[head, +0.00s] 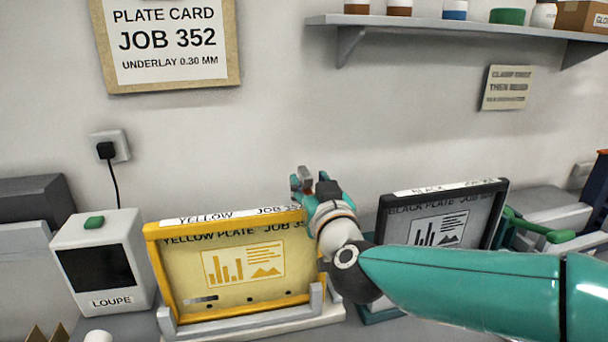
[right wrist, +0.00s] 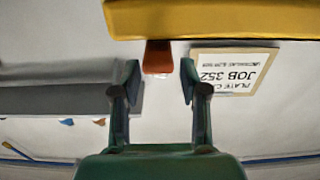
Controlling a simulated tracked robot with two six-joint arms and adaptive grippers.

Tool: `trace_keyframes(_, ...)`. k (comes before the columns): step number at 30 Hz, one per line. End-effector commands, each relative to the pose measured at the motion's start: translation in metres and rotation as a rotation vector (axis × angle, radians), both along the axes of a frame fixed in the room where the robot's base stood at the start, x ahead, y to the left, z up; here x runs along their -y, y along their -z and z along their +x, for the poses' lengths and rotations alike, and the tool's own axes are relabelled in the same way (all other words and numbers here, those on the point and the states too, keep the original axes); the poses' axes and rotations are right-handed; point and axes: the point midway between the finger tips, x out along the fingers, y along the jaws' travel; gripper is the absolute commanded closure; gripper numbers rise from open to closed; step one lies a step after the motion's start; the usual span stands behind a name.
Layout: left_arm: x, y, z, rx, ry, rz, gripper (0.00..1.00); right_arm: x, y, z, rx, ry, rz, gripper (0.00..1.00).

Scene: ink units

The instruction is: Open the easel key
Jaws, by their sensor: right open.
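The yellow plate (head: 245,265), marked YELLOW PLATE, leans upright in a pale easel (head: 265,324) in the head view. Its yellow edge (right wrist: 210,18) crosses the top of the right wrist view. An orange-red tab (right wrist: 158,58), which looks like the easel key, sticks out below that edge. My right gripper (head: 305,180) is by the plate's upper right corner. In the right wrist view its open fingers (right wrist: 160,80) stand on either side of the tab, with visible gaps. My left gripper is not in view.
A black plate (head: 436,228) stands to the right, partly behind my right arm. A white loupe box (head: 100,262) stands to the left. A shelf (head: 470,27) with jars and a plate card (head: 168,40) are on the wall above.

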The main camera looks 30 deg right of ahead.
Motion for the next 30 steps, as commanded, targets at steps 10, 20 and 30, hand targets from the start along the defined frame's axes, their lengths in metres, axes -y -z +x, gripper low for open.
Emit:
trace_keyframes(10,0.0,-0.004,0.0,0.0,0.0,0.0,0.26,0.01,0.0,0.04,-0.001,0.0,0.001,0.56)
trace_keyframes(20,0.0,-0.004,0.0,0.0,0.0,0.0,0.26,0.011,0.0,0.042,0.0,-0.001,0.0,0.56)
trace_keyframes(30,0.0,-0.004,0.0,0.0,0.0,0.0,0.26,0.011,0.0,0.042,0.0,-0.001,0.0,1.0)
